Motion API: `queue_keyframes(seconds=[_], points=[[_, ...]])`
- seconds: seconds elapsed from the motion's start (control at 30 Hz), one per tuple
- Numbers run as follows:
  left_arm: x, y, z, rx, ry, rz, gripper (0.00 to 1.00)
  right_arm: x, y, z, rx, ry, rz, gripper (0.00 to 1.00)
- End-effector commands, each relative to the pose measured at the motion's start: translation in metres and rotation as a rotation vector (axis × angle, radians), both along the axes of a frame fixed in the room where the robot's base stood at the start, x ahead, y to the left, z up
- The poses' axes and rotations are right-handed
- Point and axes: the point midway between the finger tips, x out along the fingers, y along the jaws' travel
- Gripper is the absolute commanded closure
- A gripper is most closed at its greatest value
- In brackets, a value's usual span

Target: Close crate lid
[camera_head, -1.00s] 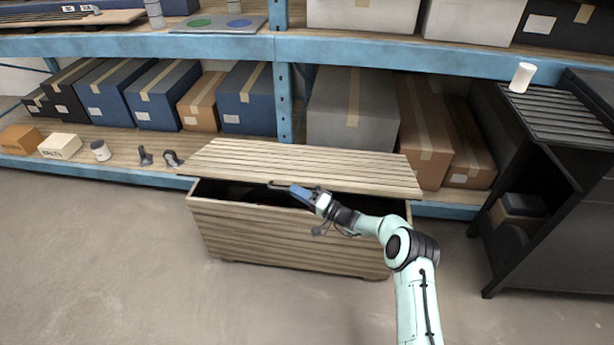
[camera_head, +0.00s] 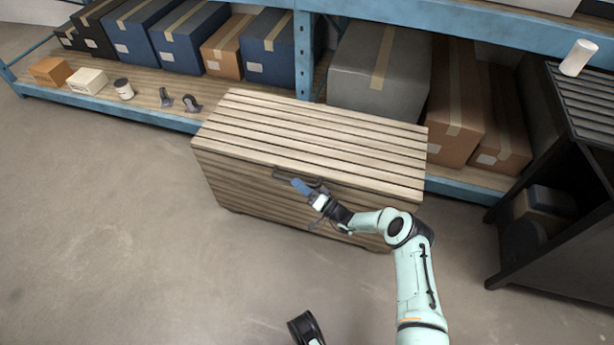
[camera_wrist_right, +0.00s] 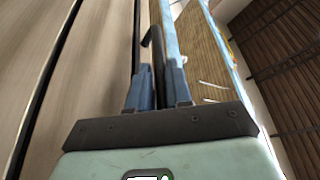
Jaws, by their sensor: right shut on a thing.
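The wooden slatted crate (camera_head: 235,182) stands on the floor in front of the shelf. Its slatted lid (camera_head: 310,125) lies over the top, and no dark opening shows along the front edge in the head view. A dark bar handle (camera_head: 283,174) sits at the lid's front edge. My right gripper (camera_head: 300,187) is at this handle, its blue fingers closed on it. In the right wrist view the fingers (camera_wrist_right: 160,80) are close together around the dark handle (camera_wrist_right: 155,45), with pale lid slats (camera_wrist_right: 95,60) to the left.
Blue-framed shelving (camera_head: 160,119) with several boxes runs behind the crate. A dark open cabinet (camera_head: 560,200) with a white cylinder (camera_head: 578,57) on top stands at the right. The floor (camera_head: 110,230) left and in front of the crate is clear.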

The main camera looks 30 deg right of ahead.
Motion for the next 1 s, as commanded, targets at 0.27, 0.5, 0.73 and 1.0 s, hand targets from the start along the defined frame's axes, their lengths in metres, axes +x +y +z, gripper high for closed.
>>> queue_keyframes(seconds=[0.27, 0.5, 0.73, 1.0], points=[[-0.003, 0.001, -0.002, -0.001, 0.01, 0.001, 0.57, 0.002, 0.004, -0.009, -0.021, -0.014, -0.012, 1.0], [-0.003, 0.001, -0.002, -0.001, 0.01, 0.001, 0.57, 0.0, 0.005, -0.013, -0.023, -0.009, -0.013, 1.0], [-0.003, 0.001, -0.002, -0.001, 0.01, 0.001, 0.57, -0.001, 0.005, -0.016, -0.022, -0.004, -0.012, 0.75], [-0.003, 0.0, -0.002, -0.001, 0.01, 0.001, 0.57, -0.001, 0.007, -0.015, -0.022, -0.005, -0.008, 0.75]])
